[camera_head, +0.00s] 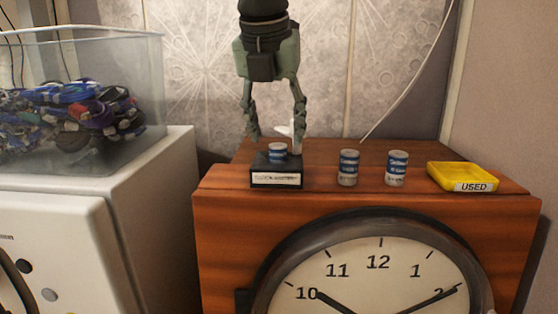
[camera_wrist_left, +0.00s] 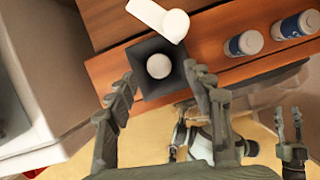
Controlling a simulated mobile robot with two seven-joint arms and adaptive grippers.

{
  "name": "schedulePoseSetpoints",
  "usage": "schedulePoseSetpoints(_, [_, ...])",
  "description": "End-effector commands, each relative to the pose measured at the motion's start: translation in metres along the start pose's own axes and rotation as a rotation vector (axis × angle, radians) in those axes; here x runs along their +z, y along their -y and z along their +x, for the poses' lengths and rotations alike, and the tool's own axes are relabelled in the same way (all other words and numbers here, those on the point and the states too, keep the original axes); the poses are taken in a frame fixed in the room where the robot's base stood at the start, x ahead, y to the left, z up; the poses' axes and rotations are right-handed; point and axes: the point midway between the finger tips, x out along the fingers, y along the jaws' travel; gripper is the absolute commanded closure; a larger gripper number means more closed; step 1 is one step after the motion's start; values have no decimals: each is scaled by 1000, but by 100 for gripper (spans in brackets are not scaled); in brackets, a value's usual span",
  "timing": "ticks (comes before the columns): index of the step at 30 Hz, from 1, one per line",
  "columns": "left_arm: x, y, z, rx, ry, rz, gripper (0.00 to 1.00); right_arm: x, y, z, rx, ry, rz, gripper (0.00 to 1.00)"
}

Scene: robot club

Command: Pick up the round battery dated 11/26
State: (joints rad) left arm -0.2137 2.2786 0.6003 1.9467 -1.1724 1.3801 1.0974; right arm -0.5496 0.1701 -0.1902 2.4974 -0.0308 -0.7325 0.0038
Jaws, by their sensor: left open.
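One round blue-and-white battery (camera_head: 277,152) stands in a small dark holder (camera_head: 262,171) with a white label on its front. Two more such batteries stand upright to its right, one in the middle (camera_head: 348,167) and one farther right (camera_head: 396,168). The dates on them are too small to read. My left gripper (camera_head: 274,136) points down, open and empty, just above the holder. In the left wrist view its fingers lie either side of the holder (camera_wrist_left: 149,88), below the battery top (camera_wrist_left: 159,66) in the picture. My right gripper (camera_wrist_left: 289,122) shows there with fingers apart.
A white paddle-shaped piece (camera_wrist_left: 160,18) adjoins the holder's battery. A yellow tray marked USED (camera_head: 462,176) sits at the right of the wooden cabinet top. A clear bin (camera_head: 140,105) of loose items stands on a white unit at left. The clock (camera_head: 375,270) is below.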

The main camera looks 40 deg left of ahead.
Motion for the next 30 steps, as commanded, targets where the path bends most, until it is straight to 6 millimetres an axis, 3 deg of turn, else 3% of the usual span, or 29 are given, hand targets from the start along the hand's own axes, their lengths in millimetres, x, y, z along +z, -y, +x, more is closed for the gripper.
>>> schedulePoseSetpoints(6, [0, -2, 28, -2, -2, -2, 48, -5, 3, 0, -5, -26, 3, 60])
schedulePoseSetpoints(14, [0, -1, 30, -2, 0, -2, 48, -6, 3, 0, -6, -30, 3, 60])
schedulePoseSetpoints(26, [0, -1, 30, -2, 0, -2, 98, -6, 3, 0, -6, -29, 3, 60])
schedulePoseSetpoints(30, [1, -1, 30, -2, 1, -2, 100, -6, 3, 0, -6, -29, 3, 60])
